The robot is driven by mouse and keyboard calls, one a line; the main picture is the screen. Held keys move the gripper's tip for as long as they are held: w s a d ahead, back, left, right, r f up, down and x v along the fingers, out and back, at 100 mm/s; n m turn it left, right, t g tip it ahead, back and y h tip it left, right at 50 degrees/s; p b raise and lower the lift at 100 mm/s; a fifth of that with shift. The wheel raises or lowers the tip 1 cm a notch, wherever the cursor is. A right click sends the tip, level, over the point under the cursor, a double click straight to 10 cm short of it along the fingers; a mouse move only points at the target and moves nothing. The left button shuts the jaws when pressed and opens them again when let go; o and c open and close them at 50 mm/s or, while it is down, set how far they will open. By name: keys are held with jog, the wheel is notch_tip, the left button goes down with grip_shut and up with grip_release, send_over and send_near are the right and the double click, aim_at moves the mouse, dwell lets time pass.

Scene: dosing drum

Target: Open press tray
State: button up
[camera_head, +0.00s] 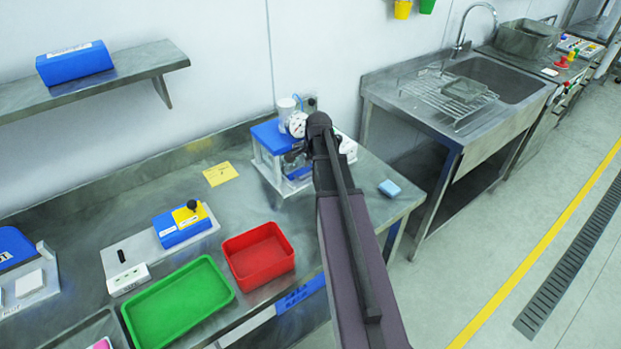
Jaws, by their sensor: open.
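The press (271,137) stands at the back of the steel bench, near its right end. It has a blue top, pale side posts and a round white gauge (297,124). My arm crosses in front of its right side, and the arm's dark far end is close beside the gauge in the picture. I cannot tell whether the arm touches the press. The press's tray cannot be made out clearly; part of the press's lower front is hidden or dark.
On the bench (150,200) are a red bin (259,254), a green tray (178,305), a blue box with a black knob (182,222), a yellow card (220,174) and a light blue sponge (389,188). A sink unit (458,95) stands right, past a gap. A shelf (130,68) hangs above left.

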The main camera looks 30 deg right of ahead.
aim_at(310, 176)
jog(key=shift+w+f+b, duration=0.15)
jog(key=shift+f+b, duration=0.5)
jog(key=shift+f, duration=0.15)
jog(key=shift+w+f+b, duration=0.1)
jog(key=shift+f+b, duration=0.5)
jog(key=shift+f, duration=0.2)
jog(key=shift+c, duration=0.2)
grip_shut()
